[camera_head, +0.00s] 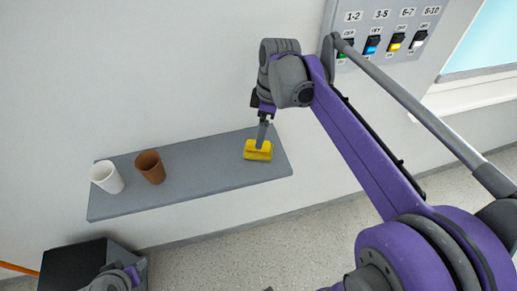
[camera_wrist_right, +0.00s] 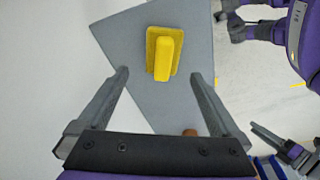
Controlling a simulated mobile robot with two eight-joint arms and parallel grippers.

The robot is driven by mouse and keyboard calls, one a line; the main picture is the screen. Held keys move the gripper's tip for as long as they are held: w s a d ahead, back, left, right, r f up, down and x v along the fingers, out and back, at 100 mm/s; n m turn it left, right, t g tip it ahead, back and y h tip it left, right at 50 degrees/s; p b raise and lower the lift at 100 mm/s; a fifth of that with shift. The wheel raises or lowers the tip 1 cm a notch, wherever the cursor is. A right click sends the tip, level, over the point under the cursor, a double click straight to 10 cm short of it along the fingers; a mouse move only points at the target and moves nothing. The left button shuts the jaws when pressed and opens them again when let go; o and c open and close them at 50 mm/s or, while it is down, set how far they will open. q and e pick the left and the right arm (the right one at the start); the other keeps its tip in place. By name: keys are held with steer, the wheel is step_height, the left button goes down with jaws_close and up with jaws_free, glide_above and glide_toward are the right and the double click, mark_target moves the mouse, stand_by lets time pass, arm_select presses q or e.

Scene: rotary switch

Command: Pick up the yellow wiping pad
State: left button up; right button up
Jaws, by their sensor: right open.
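The yellow wiping pad (camera_head: 258,151) lies near the right end of a grey wall shelf (camera_head: 205,187). It has a raised grip block on a flat base. My right gripper (camera_head: 262,136) points down just above the pad, and its fingers hide a little of it. In the right wrist view, the open fingers (camera_wrist_right: 158,76) are wide apart, and the pad (camera_wrist_right: 163,54) shows between and beyond their tips, not gripped. Purple and grey parts of my left arm show at the lower left of the head view, but its fingers are not clear.
A switch panel (camera_head: 385,30) is on the wall at upper right. A dark box (camera_head: 72,268) stands below the shelf. The shelf between cups and pad is clear.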

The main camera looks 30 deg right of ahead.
steer(key=shift+w+a+f, duration=0.1)
steer(key=shift+w+f, duration=0.05)
steer(key=shift+f, duration=0.8)
steer(key=shift+a+f, duration=0.2)
steer(key=shift+f, duration=1.15)
steer(key=shift+a+f, duration=0.15)
steer(key=shift+f, duration=1.2)
steer(key=c, duration=1.4)
steer(key=shift+r, duration=5.05)
